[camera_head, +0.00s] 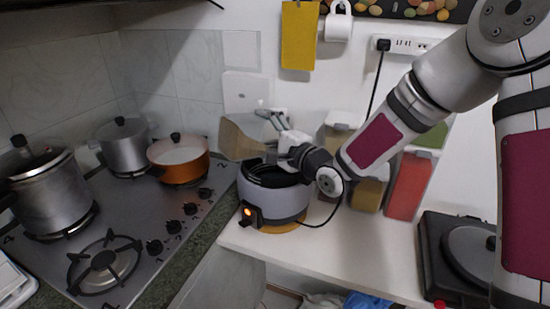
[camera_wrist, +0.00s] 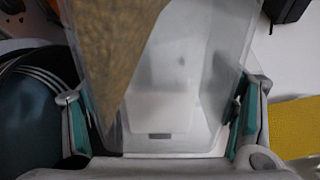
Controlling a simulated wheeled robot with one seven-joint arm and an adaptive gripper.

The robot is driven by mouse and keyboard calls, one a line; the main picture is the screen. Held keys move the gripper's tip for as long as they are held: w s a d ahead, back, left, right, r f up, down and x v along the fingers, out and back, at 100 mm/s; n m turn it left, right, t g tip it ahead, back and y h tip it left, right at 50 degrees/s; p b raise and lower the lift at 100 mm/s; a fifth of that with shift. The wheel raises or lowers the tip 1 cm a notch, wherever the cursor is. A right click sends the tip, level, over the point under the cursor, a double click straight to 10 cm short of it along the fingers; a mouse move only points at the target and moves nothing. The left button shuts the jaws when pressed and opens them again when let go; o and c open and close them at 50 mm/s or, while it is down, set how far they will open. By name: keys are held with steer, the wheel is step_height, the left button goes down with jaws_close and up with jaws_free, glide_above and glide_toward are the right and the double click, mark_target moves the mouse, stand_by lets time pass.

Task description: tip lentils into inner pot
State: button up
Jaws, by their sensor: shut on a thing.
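My gripper (camera_head: 277,128) is shut on a clear container of lentils (camera_head: 240,138), holding it tilted above the left side of the cooker. In the wrist view the gripper's two teal-padded fingers (camera_wrist: 158,125) press on either side of the container (camera_wrist: 190,70), and the brownish lentils (camera_wrist: 112,45) lie slanted along its left side. The cooker (camera_head: 275,202) is light grey with a lit orange lamp and stands on the white counter. Its dark inner pot (camera_head: 270,174) is open at the top. It also shows partly at the left of the wrist view (camera_wrist: 35,115). I cannot tell whether lentils are falling.
Several dispensers stand behind my arm, among them a red one (camera_head: 409,186). A hob (camera_head: 130,215) with an orange pot (camera_head: 180,160) and metal pots is at left. A black appliance (camera_head: 460,245) stands at right. A cord crosses the counter.

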steer(key=shift+w+d+r+m+p, duration=0.25)
steer(key=shift+d+r+m+p, duration=0.05)
steer(key=shift+r+m+p, duration=0.55)
steer(key=shift+w+d+r+m+p, duration=0.3)
steer(key=shift+d+r+m+p, duration=0.05)
steer(key=shift+r+m+p, duration=0.5)
steer(key=shift+w+d+r+m+p, duration=0.25)
steer(key=shift+d+r+m+p, duration=0.05)
steer(key=shift+r+m+p, duration=0.55)
stand_by(1.7)
